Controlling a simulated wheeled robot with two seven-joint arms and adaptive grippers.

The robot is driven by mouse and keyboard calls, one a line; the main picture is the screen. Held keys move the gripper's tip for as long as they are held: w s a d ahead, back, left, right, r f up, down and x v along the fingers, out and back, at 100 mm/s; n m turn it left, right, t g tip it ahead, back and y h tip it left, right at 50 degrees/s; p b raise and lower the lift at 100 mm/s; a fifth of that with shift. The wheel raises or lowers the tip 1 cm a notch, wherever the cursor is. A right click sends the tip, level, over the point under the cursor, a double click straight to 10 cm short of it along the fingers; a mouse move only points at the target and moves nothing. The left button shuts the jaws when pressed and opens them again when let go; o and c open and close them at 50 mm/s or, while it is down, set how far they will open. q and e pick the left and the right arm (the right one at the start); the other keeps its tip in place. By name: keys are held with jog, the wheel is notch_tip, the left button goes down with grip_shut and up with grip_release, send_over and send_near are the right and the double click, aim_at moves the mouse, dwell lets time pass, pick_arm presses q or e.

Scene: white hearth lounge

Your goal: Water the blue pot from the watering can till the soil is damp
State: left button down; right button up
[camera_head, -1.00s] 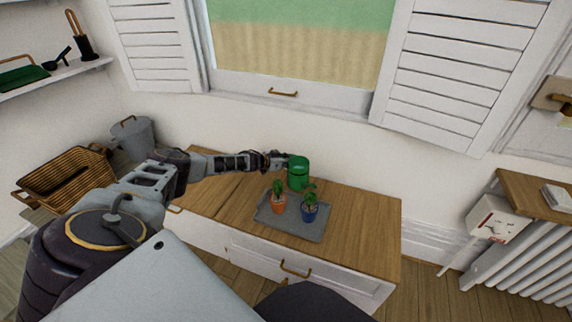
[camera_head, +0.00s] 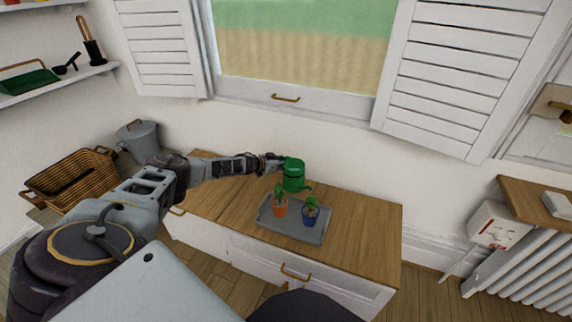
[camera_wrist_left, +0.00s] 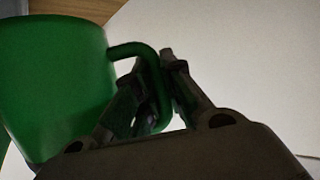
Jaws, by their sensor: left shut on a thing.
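The green watering can (camera_head: 294,172) is behind the tray in the head view, its spout pointing right toward the blue pot. My left gripper (camera_head: 279,161) is shut on the can's handle; the left wrist view shows the fingers (camera_wrist_left: 150,90) around the handle beside the green body (camera_wrist_left: 55,85). The can looks roughly upright. The blue pot (camera_head: 310,217) with a small plant stands on the grey tray (camera_head: 291,235). An orange pot (camera_head: 280,208) with a plant stands to its left. Soil wetness is too small to tell. My right gripper is not in view.
The tray lies on a wooden cabinet top (camera_head: 365,225), which is clear to the right. A window with white shutters (camera_head: 445,75) is behind. A wicker basket (camera_head: 72,180) and grey bin (camera_head: 138,141) stand at the left, a radiator (camera_head: 525,262) at the right.

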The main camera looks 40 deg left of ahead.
pick_arm(q)
jog(key=shift+r, duration=0.35)
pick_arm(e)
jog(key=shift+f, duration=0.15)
pick_arm(q)
jog(key=shift+r, duration=0.15)
jog(key=shift+p, duration=0.3)
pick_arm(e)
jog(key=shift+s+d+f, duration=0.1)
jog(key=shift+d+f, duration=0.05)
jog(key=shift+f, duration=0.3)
pick_arm(q)
jog(key=shift+a+r, duration=0.1)
jog(key=shift+r, duration=0.25)
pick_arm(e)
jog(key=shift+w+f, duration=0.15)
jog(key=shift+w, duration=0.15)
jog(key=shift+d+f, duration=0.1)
pick_arm(q)
jog(key=shift+w+r+m+t+p, duration=0.1)
jog(key=shift+r+m+t+p, duration=0.2)
jog(key=shift+r+m+p, duration=0.15)
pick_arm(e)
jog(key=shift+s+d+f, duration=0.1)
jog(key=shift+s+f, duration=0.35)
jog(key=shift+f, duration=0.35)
pick_arm(q)
jog(key=shift+r, duration=0.1)
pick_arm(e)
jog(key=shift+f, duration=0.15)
